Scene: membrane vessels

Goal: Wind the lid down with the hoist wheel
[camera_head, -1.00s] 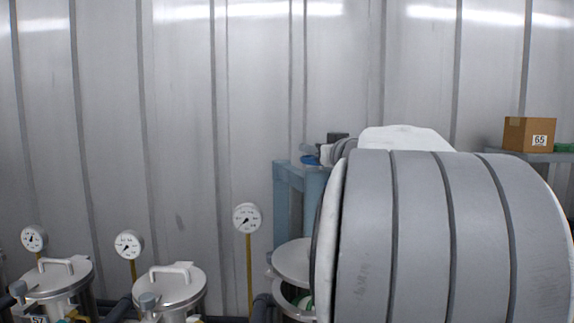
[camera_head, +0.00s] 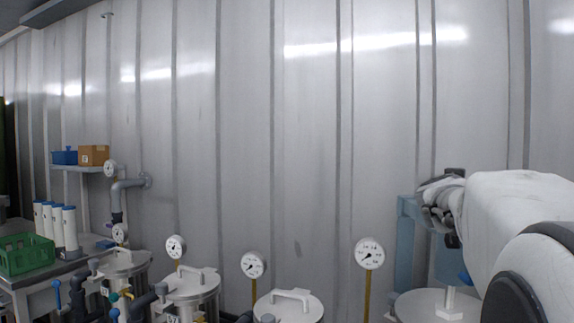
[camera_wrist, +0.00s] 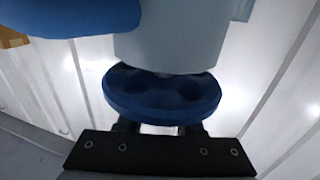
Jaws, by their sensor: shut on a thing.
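The blue hoist wheel (camera_wrist: 162,97) fills the middle of the wrist view, just under the end of a pale blue part of the hoist (camera_wrist: 180,40). My gripper (camera_wrist: 160,128) is shut on the wheel's near rim, with dark fingers on it. In the head view the pale blue hoist post (camera_head: 405,255) stands at the right, largely behind my white arm. The lid (camera_head: 425,308), a round metal disc with a white fitting on top, lies below it at the bottom edge. Its underside and the vessel's rim are out of frame, so any gap is hidden.
Several lidded vessels (camera_head: 190,284) with gauges (camera_head: 368,253) stand in a row left of the hoist. A bench with a green crate (camera_head: 25,254) and white cylinders (camera_head: 70,228) is at far left. A shelf holds a cardboard box (camera_head: 94,155). A corrugated wall closes the back.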

